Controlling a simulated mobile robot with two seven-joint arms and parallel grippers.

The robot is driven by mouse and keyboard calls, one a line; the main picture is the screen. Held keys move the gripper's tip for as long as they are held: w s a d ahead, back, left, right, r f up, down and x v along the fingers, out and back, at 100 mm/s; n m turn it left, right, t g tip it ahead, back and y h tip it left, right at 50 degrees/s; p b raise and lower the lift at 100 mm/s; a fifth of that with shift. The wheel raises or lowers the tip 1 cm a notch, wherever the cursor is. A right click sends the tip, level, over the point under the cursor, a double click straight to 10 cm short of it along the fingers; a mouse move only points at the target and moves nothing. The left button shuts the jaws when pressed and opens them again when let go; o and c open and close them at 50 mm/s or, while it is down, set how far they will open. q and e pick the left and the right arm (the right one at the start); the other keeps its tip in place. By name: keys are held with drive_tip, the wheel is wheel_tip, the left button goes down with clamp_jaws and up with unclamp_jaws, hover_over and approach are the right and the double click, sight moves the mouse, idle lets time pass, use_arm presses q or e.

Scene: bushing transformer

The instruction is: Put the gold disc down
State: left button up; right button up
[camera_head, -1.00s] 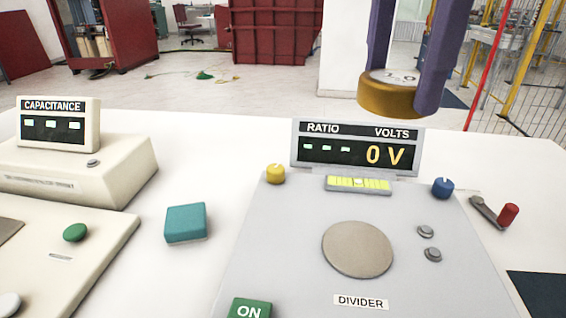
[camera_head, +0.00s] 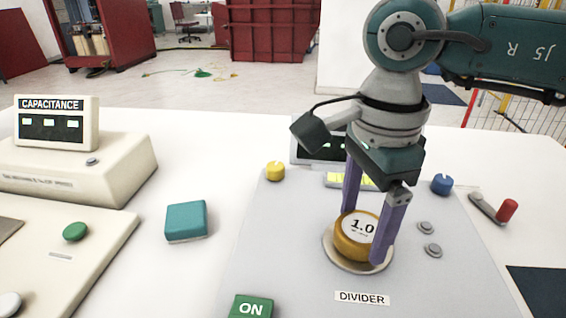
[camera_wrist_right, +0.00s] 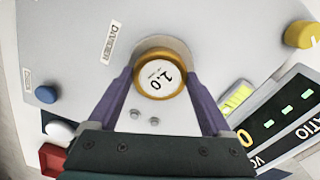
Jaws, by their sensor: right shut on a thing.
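The gold disc (camera_head: 357,236) has a white top marked 1.0. It is at the round grey plate (camera_head: 333,256) of the divider panel (camera_head: 290,240); whether it touches the plate or is just above it I cannot tell. My right gripper (camera_head: 362,238) comes down from above, its purple fingers shut on the disc's sides. The right wrist view shows the disc (camera_wrist_right: 161,76) between the two fingers (camera_wrist_right: 160,82), with part of the plate (camera_wrist_right: 162,42) showing beyond it. My left gripper is not in view.
The ratio and volts display (camera_wrist_right: 290,118) stands behind the plate, partly hidden by my right arm in the head view. A teal block (camera_head: 186,221) lies left.

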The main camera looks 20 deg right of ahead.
sight(361, 228)
drive_tip(key=shift+f, duration=0.2)
drive_tip(key=o, duration=1.5)
drive_tip(key=shift+r, duration=0.1)
wheel_tip(361, 228, up, 12)
drive_tip(key=shift+r+b, duration=0.15)
drive_tip(key=shift+b, duration=0.3)
drive_tip(key=shift+a, duration=0.1)
